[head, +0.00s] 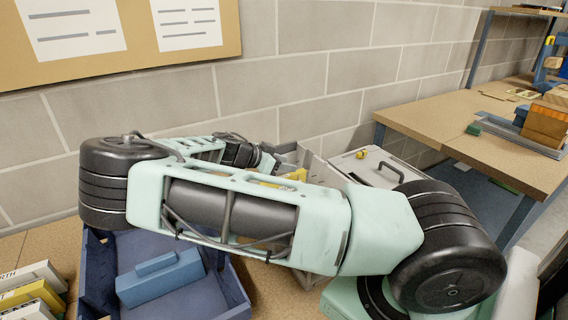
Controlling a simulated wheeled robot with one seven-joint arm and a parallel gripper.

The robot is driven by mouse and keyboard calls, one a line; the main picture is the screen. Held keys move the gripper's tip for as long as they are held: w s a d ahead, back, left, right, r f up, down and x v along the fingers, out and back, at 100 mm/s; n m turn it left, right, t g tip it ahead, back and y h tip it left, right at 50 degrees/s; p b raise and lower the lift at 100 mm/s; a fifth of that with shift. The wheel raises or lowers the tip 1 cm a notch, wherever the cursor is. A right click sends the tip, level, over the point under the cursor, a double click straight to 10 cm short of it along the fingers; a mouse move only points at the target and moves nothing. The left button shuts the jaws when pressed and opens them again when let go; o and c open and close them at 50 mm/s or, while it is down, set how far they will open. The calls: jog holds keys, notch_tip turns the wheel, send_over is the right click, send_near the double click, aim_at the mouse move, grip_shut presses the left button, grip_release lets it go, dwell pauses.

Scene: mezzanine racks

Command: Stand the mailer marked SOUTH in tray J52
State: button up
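Several mailers lean together at the lower left edge: a white one (35,273) whose visible letters end in "RTH", a yellow one (30,293) below it, and another white one (22,310) at the bottom. No SOUTH marking is readable, and no J52 label can be read. A blue tray (240,291) holds a blue block-like item (160,278). My arm crosses the middle of the view.
A grey bin (318,172) with yellow items stands behind my arm, beside a pale box with a black handle (380,168). A cork board (135,65) hangs on the block wall. A wooden table (440,122) with boxes stands at right.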

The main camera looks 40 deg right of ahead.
jog(key=shift+s+f, duration=0.15)
jog(key=shift+f, duration=0.3)
jog(key=shift+r+p, duration=0.5)
jog(key=shift+p, duration=0.1)
jog(key=b+v, duration=0.3)
jog(key=v, duration=0.9)
jog(key=shift+w+r, duration=0.2)
